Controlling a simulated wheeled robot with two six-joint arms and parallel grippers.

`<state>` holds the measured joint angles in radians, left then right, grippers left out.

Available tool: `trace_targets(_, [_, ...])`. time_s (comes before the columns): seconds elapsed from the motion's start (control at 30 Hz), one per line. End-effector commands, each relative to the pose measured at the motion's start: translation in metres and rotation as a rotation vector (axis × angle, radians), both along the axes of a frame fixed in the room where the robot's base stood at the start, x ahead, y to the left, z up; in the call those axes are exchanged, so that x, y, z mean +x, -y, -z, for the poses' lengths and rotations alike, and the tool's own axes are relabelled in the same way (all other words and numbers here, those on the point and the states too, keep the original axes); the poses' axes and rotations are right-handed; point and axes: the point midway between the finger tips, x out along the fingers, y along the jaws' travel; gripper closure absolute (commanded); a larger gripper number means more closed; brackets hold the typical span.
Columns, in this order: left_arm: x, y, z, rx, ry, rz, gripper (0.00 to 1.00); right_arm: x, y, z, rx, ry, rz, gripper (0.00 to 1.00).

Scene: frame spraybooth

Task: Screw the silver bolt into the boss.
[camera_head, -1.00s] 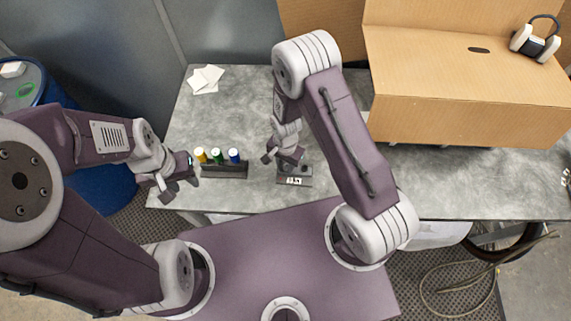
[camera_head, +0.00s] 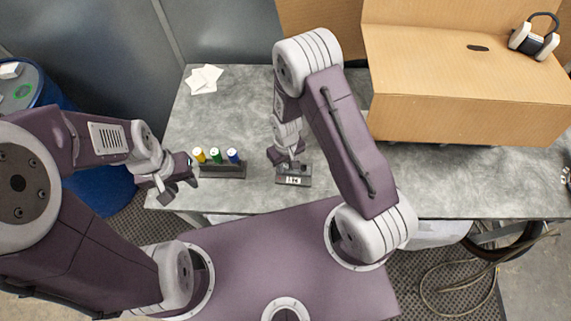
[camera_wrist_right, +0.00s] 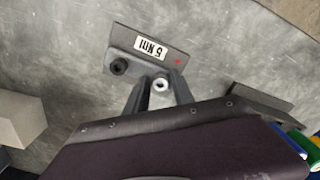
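The fixture (camera_head: 284,181) is a dark block with a white label on the grey table; it also shows in the right wrist view (camera_wrist_right: 184,68), the label reading 5 Nm, with a small red light. A round black part (camera_wrist_right: 119,66) with a dark opening stands on it. The silver bolt's head (camera_wrist_right: 160,84) shows between the fingers of my right gripper (camera_wrist_right: 158,92), which are close on both sides of it. The bolt's lower end is hidden, so I cannot tell whether it is in the boss. My left gripper (camera_head: 178,191) is open and empty, left of the rack.
A dark rack (camera_head: 228,171) holds a yellow (camera_head: 199,155), a green (camera_head: 216,155) and a blue cylinder (camera_head: 233,156). White papers (camera_head: 205,79) lie at the back left. A cardboard box (camera_head: 470,118) fills the back right. Table between papers and rack is clear.

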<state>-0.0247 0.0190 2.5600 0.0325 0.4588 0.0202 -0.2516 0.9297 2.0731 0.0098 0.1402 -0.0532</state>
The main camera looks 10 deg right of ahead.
Motion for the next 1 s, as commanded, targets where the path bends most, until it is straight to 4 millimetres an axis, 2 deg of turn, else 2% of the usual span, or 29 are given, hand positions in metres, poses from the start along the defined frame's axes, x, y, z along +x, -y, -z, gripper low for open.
trace_targets(0.1, [-0.0001, 0.0000, 0.0004, 0.000, 0.000, 0.000, 0.64, 0.0001, 0.0007, 0.0001, 0.000, 0.000, -0.132, 0.71])
trace_targets(0.27, [0.0001, 0.0000, 0.0005, 0.000, 0.000, 0.000, 0.64, 0.0002, 0.0009, 0.0001, 0.000, -0.001, -0.198, 0.71])
trace_targets(0.47, [0.0000, 0.0000, 0.0002, 0.000, 0.000, 0.000, 0.64, 0.0010, 0.0021, -0.0001, 0.000, 0.000, -0.510, 0.71])
trace_targets(0.67, [0.0000, 0.0000, -0.0002, 0.000, 0.000, 0.000, 0.64, 0.0012, 0.0023, -0.0001, 0.000, 0.000, -0.612, 0.71])
trace_targets(0.83, [0.0000, 0.0000, -0.0020, 0.000, 0.000, 0.000, 0.64, 0.0021, 0.0030, -0.0003, 0.000, -0.001, -0.890, 0.71])
trace_targets(1.0, [0.0000, 0.0000, -0.0021, 0.000, 0.000, 0.000, 0.64, 0.0024, 0.0031, 0.0001, 0.000, -0.001, -0.963, 0.71])
